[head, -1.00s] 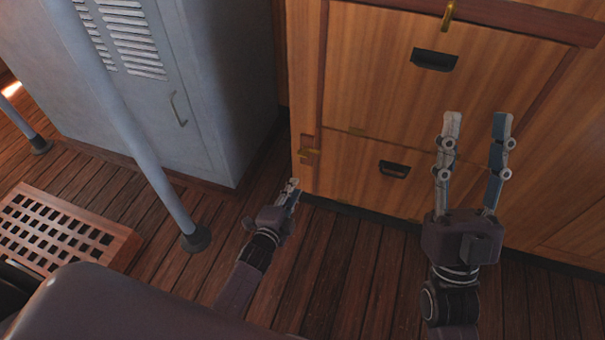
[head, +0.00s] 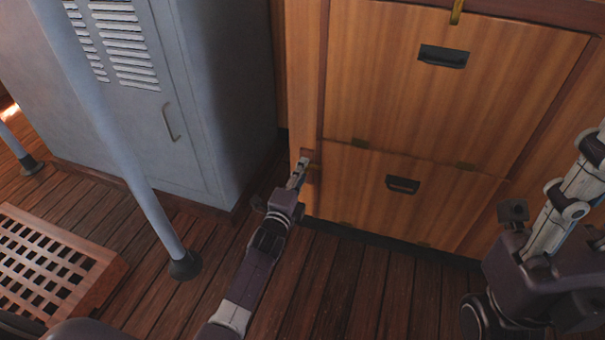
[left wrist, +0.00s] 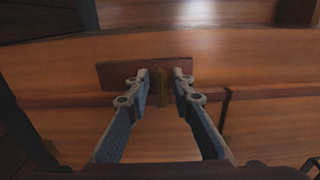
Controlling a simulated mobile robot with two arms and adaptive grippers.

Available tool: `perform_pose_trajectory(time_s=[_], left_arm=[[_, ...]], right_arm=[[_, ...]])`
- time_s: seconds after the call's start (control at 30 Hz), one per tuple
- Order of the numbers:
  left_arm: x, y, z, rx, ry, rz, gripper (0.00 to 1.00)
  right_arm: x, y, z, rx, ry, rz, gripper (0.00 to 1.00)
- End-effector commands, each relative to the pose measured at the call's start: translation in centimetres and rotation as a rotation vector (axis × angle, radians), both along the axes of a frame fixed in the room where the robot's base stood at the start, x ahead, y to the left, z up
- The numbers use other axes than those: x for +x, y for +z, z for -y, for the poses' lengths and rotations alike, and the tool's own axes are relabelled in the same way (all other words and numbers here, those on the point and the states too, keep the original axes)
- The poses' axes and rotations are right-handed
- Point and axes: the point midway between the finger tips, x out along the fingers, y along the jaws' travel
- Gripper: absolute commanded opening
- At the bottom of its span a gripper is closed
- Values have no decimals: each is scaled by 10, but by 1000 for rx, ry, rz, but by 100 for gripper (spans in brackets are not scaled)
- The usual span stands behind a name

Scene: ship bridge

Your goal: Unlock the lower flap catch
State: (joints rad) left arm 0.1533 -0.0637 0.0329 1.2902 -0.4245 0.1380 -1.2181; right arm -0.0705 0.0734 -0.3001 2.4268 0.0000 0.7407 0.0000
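The lower flap (head: 350,195) is a closed wooden panel with a dark recessed handle (head: 403,185). The brass catch (left wrist: 161,88) sits on a dark wooden block (left wrist: 115,76) at the left edge of the flap. My left gripper (head: 303,165) is at this block and mostly hides the catch in the head view. In the left wrist view, the left gripper's fingertips (left wrist: 162,75) stand either side of the catch, with a narrow gap visible on each side. My right gripper (head: 583,180) is at the right edge, partly cut off, away from the flap.
The upper flap (head: 440,105) is closed, with its own handle (head: 443,57) and a brass catch (head: 457,11) at its top. A grey locker (head: 185,110) and a pole (head: 130,160) stand to the left. A wooden floor grating (head: 110,278) lies at lower left.

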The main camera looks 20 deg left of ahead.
Motion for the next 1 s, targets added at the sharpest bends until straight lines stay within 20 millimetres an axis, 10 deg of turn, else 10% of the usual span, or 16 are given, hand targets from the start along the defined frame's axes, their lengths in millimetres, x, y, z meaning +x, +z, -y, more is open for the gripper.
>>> perform_pose_trajectory(time_s=[0.27,0.47,1.0], left_arm=[[2,0,0,0,0,0,21],[2,0,0,0,0,-1,0],[2,1,1,-101,0,-6,0]], right_arm=[[0,1,0,-1,-1,4,40],[0,1,0,-1,0,4,40],[0,3,1,3,0,-7,40]])
